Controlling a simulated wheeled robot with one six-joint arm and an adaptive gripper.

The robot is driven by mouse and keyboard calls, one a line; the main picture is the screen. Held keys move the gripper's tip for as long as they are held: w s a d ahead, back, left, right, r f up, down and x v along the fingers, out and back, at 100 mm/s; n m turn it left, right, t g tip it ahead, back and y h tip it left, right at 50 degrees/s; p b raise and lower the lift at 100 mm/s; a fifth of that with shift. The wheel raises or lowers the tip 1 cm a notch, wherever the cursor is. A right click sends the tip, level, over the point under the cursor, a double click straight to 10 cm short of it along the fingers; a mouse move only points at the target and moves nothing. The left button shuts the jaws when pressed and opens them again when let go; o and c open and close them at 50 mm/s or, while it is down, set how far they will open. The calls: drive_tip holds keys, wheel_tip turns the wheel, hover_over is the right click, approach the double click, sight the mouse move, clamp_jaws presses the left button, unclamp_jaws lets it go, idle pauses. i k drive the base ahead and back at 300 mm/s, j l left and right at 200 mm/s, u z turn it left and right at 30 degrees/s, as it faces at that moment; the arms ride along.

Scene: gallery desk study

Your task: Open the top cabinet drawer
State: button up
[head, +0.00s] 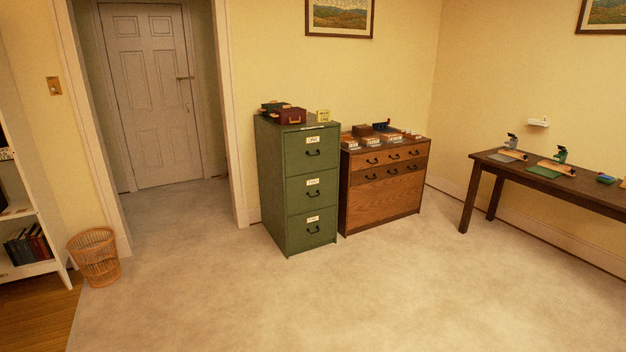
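A green filing cabinet (273,195) stands against the back wall near the middle of the head view. It has three drawers, one above another, each with a pale label and a dark handle. The top drawer (297,158) looks shut, with its front flush with the cabinet; its handle (313,153) is a dark pull below the label. The two lower drawers also look shut. My gripper and arm do not show in this view.
A brown wooden drawer chest (384,205) stands close at the cabinet's right. Small boxes (291,116) lie on the cabinet. A dark table (598,200) is at the right, a wicker basket (95,258) at the left. The carpet (330,300) in front is clear.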

sight(310, 151)
drive_tip(key=i, duration=4)
drive_tip(key=i+u, duration=0.15)
drive_tip(key=i, duration=0.25)
drive_tip(key=i+l+u, duration=0.15)
drive_tip(key=i, duration=0.3)
